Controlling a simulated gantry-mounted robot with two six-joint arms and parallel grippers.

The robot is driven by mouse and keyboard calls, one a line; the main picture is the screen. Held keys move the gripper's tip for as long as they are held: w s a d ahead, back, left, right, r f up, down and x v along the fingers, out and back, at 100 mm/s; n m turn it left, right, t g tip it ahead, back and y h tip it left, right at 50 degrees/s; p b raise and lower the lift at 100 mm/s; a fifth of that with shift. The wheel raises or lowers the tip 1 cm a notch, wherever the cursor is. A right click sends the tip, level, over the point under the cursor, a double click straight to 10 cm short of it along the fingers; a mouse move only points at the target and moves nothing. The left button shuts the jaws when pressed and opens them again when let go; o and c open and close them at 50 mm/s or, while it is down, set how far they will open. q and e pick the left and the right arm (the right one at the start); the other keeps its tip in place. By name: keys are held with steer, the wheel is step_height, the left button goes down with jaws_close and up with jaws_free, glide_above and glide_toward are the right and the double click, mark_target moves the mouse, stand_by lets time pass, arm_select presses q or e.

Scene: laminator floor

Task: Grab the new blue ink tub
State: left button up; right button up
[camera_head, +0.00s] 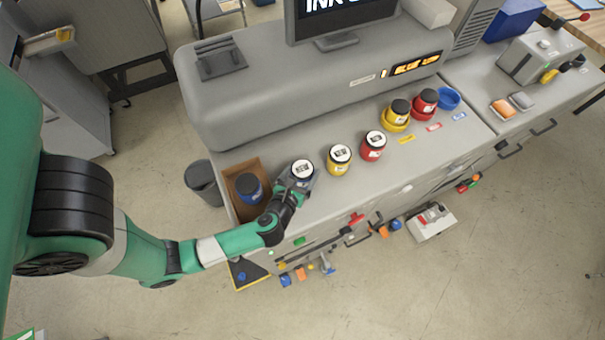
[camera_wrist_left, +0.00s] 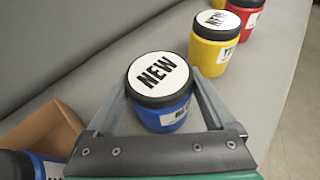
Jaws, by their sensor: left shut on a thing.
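The new blue ink tub (camera_wrist_left: 160,90) has a white lid label reading NEW, a black rim and a blue body. In the head view the tub (camera_head: 302,169) stands on the grey counter, just right of the cardboard box. My left gripper (camera_head: 295,185) is shut on the tub, with one finger on each side in the left wrist view (camera_wrist_left: 165,120). The tub looks upright; its base is hidden. Another blue tub (camera_head: 249,187) with a dark lid sits inside the cardboard box (camera_head: 232,172). My right gripper is out of view.
A new yellow tub (camera_head: 340,159) and a new red tub (camera_head: 373,145) stand to the right. Farther right are yellow (camera_head: 397,114) and red (camera_head: 425,103) tubs in coloured holders and an empty blue holder (camera_head: 449,98). A monitor (camera_head: 340,18) stands behind.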

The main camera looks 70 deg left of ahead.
mark_target(302, 171)
arm_select(q)
steer(key=c, duration=0.5)
steer(key=shift+r, duration=0.1)
steer(key=shift+r, duration=0.55)
steer(key=r, duration=0.2)
steer(key=r+p, duration=0.1)
steer(key=shift+s+d+r, duration=0.15)
steer(key=shift+s+d, duration=0.1)
steer(key=shift+d, duration=0.15)
steer(key=a+r+v, duration=0.1)
steer(key=r+v, duration=0.1)
steer(key=v, duration=1.3)
steer(key=shift+r, duration=0.45)
